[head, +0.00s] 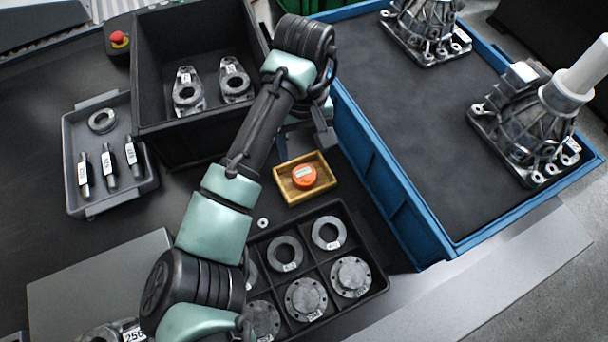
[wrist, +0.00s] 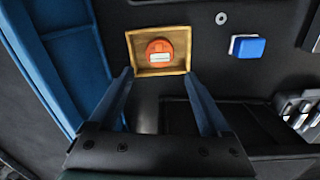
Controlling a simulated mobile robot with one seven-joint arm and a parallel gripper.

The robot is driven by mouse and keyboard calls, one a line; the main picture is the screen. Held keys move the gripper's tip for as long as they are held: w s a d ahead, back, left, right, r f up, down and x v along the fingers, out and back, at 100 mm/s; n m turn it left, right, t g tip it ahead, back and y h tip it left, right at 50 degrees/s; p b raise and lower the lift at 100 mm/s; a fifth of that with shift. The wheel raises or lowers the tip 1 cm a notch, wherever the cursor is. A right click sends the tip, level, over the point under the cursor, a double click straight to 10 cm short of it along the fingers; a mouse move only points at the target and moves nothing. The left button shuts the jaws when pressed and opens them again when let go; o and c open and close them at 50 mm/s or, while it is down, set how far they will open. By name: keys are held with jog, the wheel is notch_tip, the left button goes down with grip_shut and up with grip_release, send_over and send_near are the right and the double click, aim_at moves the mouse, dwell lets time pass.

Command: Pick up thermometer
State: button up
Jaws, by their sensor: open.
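The thermometer appears to be the round orange device (head: 304,175) with a pale display or label on top. It lies in a shallow yellow wooden tray (head: 285,198). In the wrist view the orange device (wrist: 159,46) and its wooden tray (wrist: 133,48) show just beyond the fingertips. My gripper (wrist: 158,76) is open, its two fingers apart with nothing between them. In the head view my gripper (head: 322,132) is up and behind the device, partly hidden by my wrist. The device is fully visible in both views.
A large blue crate (head: 395,190) holding metal housings stands close right of the wooden tray. A black divided tray (head: 372,265) with rings and flanges lies in front. A black bin (head: 155,60) stands behind left. The wrist view shows a blue block (wrist: 247,46) and a washer (wrist: 221,18).

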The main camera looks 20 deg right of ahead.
aim_at(304, 174)
notch_tip(304, 174, down, 4)
jog(key=shift+s+f+b, duration=0.15)
jog(key=shift+f+b, duration=0.45)
jog(key=shift+f, duration=2.1)
jog(key=c, duration=1.2)
